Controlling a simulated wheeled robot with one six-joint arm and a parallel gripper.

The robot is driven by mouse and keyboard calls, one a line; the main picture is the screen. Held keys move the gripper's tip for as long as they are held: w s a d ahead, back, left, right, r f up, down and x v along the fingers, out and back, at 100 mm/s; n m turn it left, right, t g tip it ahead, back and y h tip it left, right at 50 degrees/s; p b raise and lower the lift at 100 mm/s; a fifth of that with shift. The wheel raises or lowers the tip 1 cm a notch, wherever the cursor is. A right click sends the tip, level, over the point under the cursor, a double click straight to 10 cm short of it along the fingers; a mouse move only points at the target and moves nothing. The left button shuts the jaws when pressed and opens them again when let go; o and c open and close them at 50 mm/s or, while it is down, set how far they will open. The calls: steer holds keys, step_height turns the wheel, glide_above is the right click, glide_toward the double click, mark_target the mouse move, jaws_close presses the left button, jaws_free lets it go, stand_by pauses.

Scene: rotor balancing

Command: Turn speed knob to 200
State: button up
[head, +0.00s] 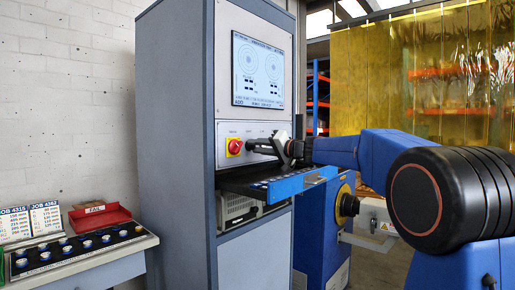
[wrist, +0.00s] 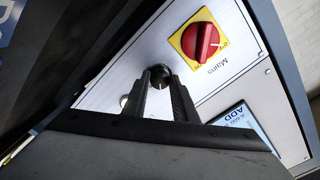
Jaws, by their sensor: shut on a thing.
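The speed knob is a small black knob (wrist: 158,74) on the pale control panel (head: 222,160). My gripper (wrist: 160,82) is shut on it, with one dark finger on each side in the wrist view. In the head view my gripper (head: 256,146) reaches the panel from the right and covers most of the knob. The knob's pointer and scale are hidden, so its setting cannot be read. The screen (head: 258,72) above shows two round plots and lines of text too small to read.
The red mains switch (head: 234,146) on its yellow plate sits close left of my gripper; it also shows in the wrist view (wrist: 201,41). A blue-edged shelf (head: 300,184) juts out below the panel. A side table (head: 80,266) with weights and a red tray (head: 100,218) stands left.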

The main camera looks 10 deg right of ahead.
steer(key=o, duration=1)
steer(key=shift+f, duration=0.1)
steer(key=shift+o, duration=0.2)
steer(key=v, duration=1.7)
steer(key=shift+s+d, duration=0.15)
